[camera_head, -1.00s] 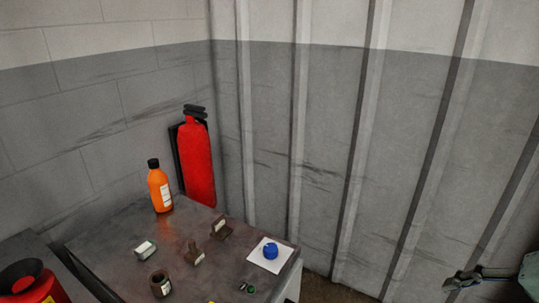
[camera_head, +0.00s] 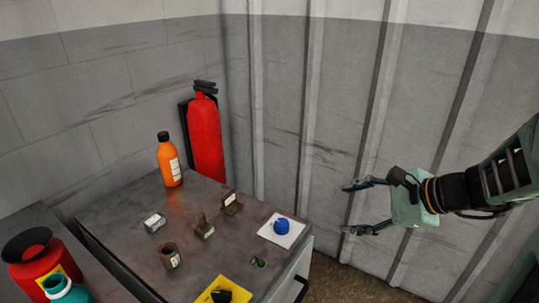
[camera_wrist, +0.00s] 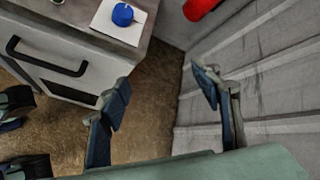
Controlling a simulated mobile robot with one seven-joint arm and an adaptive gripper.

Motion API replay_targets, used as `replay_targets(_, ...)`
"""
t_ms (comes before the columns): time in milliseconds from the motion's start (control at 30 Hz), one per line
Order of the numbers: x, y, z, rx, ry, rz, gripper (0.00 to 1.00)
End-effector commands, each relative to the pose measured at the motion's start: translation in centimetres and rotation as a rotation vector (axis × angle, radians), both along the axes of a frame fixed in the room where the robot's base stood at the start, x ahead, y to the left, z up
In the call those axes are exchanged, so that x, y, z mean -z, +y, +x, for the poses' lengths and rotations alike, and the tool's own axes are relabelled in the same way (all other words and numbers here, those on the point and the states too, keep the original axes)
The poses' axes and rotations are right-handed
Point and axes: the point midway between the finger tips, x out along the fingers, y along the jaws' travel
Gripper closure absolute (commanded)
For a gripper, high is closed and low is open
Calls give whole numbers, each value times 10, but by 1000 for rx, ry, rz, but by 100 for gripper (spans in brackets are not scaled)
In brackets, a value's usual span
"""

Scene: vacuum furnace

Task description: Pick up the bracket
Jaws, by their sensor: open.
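A brown angled piece with a pale label, which looks like the bracket (camera_head: 231,205), sits on the dark tabletop (camera_head: 130,215) toward its back right. A second brown piece with an upright post (camera_head: 204,227) stands just in front of it, to the left. My gripper (camera_head: 350,208) is open and empty, in the air to the right of the table, with its fingers pointing left. In the wrist view my open gripper (camera_wrist: 161,82) has the floor and wall panel behind it. The bracket does not show in the wrist view.
Also on the table are a blue item (camera_head: 281,226) on a white sheet, a brown cylinder (camera_head: 170,256), a grey block (camera_head: 155,223), a yellow pad (camera_head: 225,290) and an orange bottle (camera_head: 169,165). A red extinguisher (camera_head: 206,138) hangs behind. A drawer handle (camera_wrist: 45,60) juts out.

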Motion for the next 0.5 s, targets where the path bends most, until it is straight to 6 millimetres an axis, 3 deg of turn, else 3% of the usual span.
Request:
replay_targets(100, 16, 63, 24, 61, 93, 188, 42)
replay_targets(200, 23, 110, 36, 113, 180, 339, 42)
replay_targets(400, 28, 180, 45, 188, 339, 563, 42)
replay_targets(500, 29, 200, 46, 212, 394, 630, 42)
